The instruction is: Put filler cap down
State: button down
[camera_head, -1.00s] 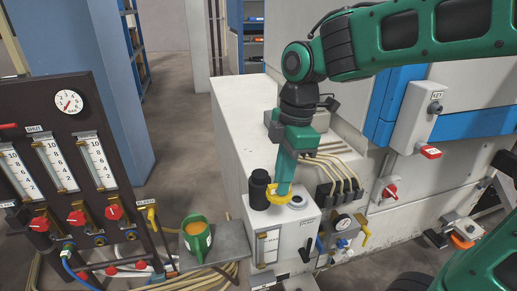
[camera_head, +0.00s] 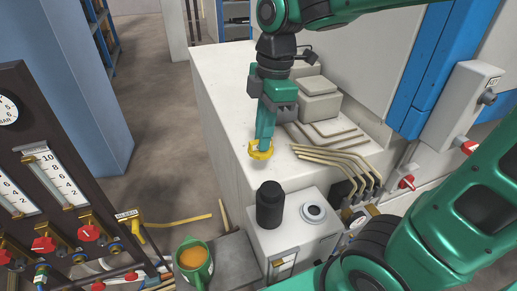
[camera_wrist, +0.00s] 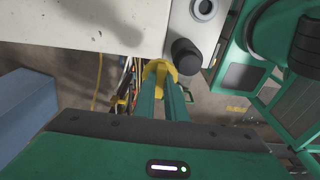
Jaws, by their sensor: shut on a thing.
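The yellow filler cap (camera_head: 261,150) is held at the fingertips of my gripper (camera_head: 264,140), at the front left part of the large pale machine top. My gripper is shut on it. I cannot tell whether the cap touches the surface or is just above it. In the wrist view the cap (camera_wrist: 160,72) shows between the two green fingers (camera_wrist: 162,92). The small white tank (camera_head: 300,235) stands nearer, with its round filler opening (camera_head: 314,211) uncovered.
A black cylinder (camera_head: 270,205) stands on the tank beside the opening. Tan pipes (camera_head: 335,165) and stacked pale blocks (camera_head: 318,100) lie right of my gripper. A green jug (camera_head: 194,262) stands on a grey shelf (camera_head: 235,262). The machine top (camera_head: 225,90) behind left is clear.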

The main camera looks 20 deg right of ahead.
jog(key=shift+w+d+f, duration=0.9)
jog(key=shift+w+f, duration=0.85)
jog(key=shift+f, duration=0.1)
jog(key=shift+w+d+f, duration=0.9)
jog(key=shift+w+f, duration=0.85)
jog(key=shift+f, duration=0.05)
jog(key=shift+w+d+f, duration=0.9)
jog(key=shift+w+f, duration=0.85)
jog(key=shift+f, duration=0.1)
jog(key=c, duration=1.8)
grip_release()
jog(key=shift+f, duration=0.1)
jog(key=r, duration=0.4)
jog(key=d+r, duration=0.1)
jog(key=r, duration=0.7)
jog(key=shift+d+r, duration=0.1)
jog(key=shift+d, duration=0.15)
